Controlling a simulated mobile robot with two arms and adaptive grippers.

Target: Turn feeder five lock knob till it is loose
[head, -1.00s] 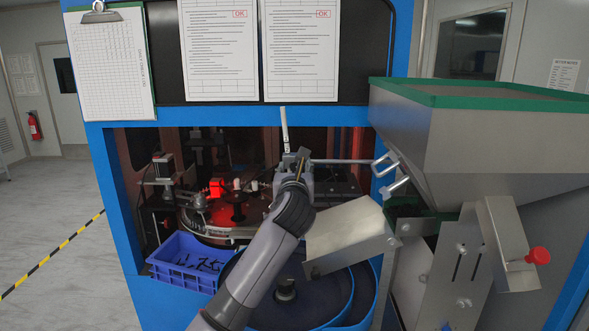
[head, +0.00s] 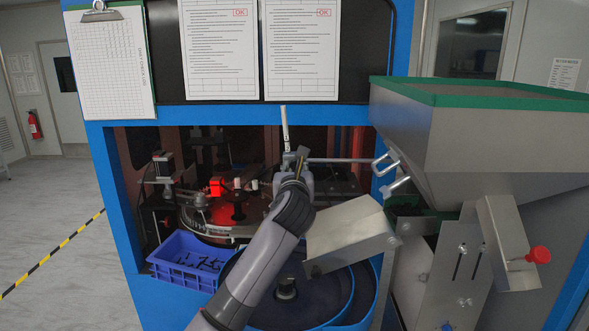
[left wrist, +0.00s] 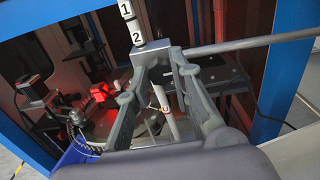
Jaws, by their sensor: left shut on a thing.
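My left gripper (head: 298,168) reaches into the blue-framed machine opening at a grey clamp block on a rod. In the left wrist view its two fingers (left wrist: 163,62) close in on the near side of this clamp block (left wrist: 157,53). They are shut on a small part there, which I take to be the lock knob; the fingers hide it. A white post (head: 285,128) rises from the clamp; its labels 1 and 2 show in the left wrist view (left wrist: 132,25). I cannot read a feeder number. My right gripper is not in view.
A horizontal rod (head: 345,161) runs right from the clamp. A metal chute (head: 350,235) and a large hopper (head: 480,140) stand at the right, with a red knob (head: 539,255). A blue crate (head: 180,272) of dark parts sits lower left. A red-lit turntable (head: 235,222) lies behind.

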